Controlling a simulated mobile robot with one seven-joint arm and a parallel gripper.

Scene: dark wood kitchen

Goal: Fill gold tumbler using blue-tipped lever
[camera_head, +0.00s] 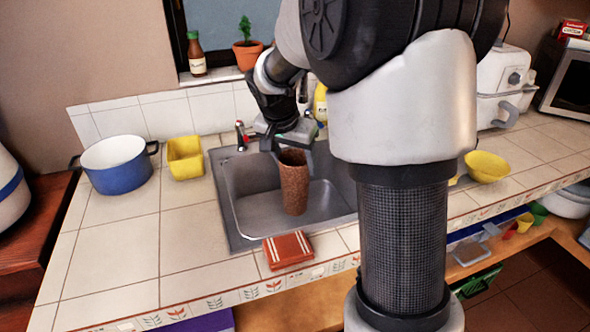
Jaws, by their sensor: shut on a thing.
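A tall brown-gold tumbler (294,188) with a speckled surface is upright in the left part of the metal sink (240,212). My gripper (291,147) is shut on the tumbler at its upper rim, from above. A tap lever with a red tip (242,136) stands at the sink's back left corner. I cannot make out a blue-tipped lever; my arm covers part of the area behind the sink. The spout is not clearly visible, and no water can be made out.
A blue pot (118,172) and a yellow container (185,160) stand left of the sink. A folded red cloth (288,250) lies at the front edge. A yellow bowl (486,166) is at right. A bottle (196,56) and a potted plant (247,54) stand on the sill.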

